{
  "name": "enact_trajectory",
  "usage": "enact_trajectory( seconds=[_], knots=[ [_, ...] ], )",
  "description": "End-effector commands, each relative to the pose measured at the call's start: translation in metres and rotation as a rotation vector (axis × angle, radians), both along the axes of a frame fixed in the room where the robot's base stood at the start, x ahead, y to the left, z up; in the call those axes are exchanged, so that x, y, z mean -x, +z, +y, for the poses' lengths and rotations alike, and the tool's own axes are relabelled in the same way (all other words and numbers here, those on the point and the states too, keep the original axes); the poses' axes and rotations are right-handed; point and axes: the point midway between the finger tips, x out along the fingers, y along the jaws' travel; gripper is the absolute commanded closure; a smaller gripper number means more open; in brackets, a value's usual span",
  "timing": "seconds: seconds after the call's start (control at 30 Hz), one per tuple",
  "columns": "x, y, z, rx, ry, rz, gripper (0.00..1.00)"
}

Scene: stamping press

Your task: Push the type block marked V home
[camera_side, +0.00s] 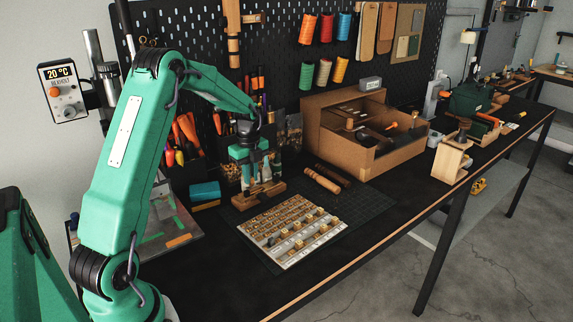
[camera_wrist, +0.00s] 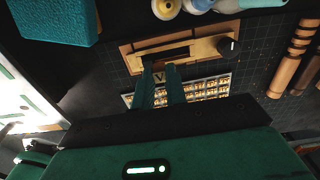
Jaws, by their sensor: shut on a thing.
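The brass-and-wood holder (camera_wrist: 205,48) lies just beyond the fingertips. It has a dark slot and a black knob at its right end. The block appears at the slot's near edge; I cannot tell how deep it sits. In the side view my gripper (camera_side: 258,180) is low over the wooden holder (camera_side: 243,204), and the block is hidden there.
A tray of type blocks (camera_side: 276,238) lies on a dark cutting mat (camera_side: 358,208) in front of the holder. Turned wooden handles (camera_side: 322,180) lie to the right. A teal box (camera_side: 205,191) stands left, and several bottles stand close behind the holder. A cardboard organiser (camera_side: 325,140) stands farther right.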

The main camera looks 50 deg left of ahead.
Motion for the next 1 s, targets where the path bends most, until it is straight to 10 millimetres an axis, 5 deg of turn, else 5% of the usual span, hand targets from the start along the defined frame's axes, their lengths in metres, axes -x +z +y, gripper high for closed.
enact_trajectory(
  seconds=[1.0],
  knots=[
    [0.000, -0.014, 0.000, 0.000, 0.000, 0.000, 1.00]
  ],
)
